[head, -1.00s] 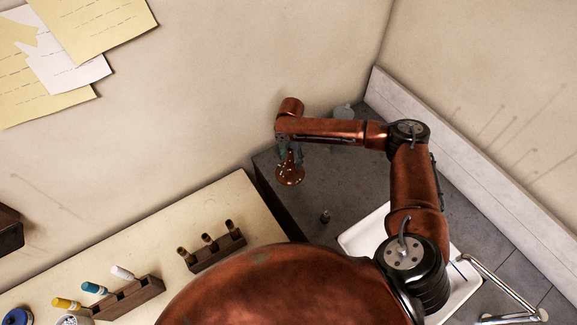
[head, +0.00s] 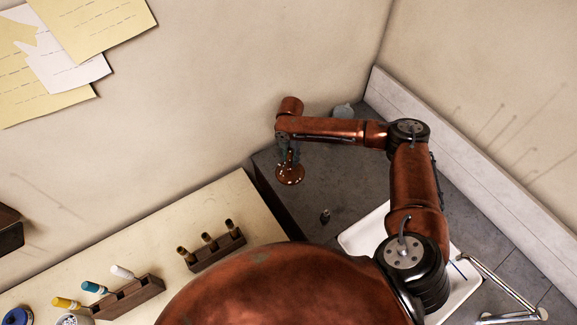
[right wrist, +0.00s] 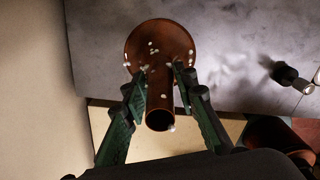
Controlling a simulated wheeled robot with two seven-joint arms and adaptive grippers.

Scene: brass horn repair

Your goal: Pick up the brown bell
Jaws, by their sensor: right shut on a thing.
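The brown bell (head: 290,176) is a shiny flared piece with a narrow tube neck, at the left edge of the dark grey counter in the head view. In the right wrist view the bell (right wrist: 160,40) has its round flare away from the camera and its open tube end towards it. My right gripper (head: 288,152) is above the flare, its dark green fingers (right wrist: 163,75) shut on the tube from both sides. I cannot tell whether the flare touches the counter. My left gripper is not in view.
A small dark fitting (head: 325,216) stands on the grey counter (head: 350,180), and a grey-green object (head: 343,111) is at its back. A white tray (head: 355,240) lies partly under my right arm. Wooden racks (head: 217,250) stand on the cream bench at the left.

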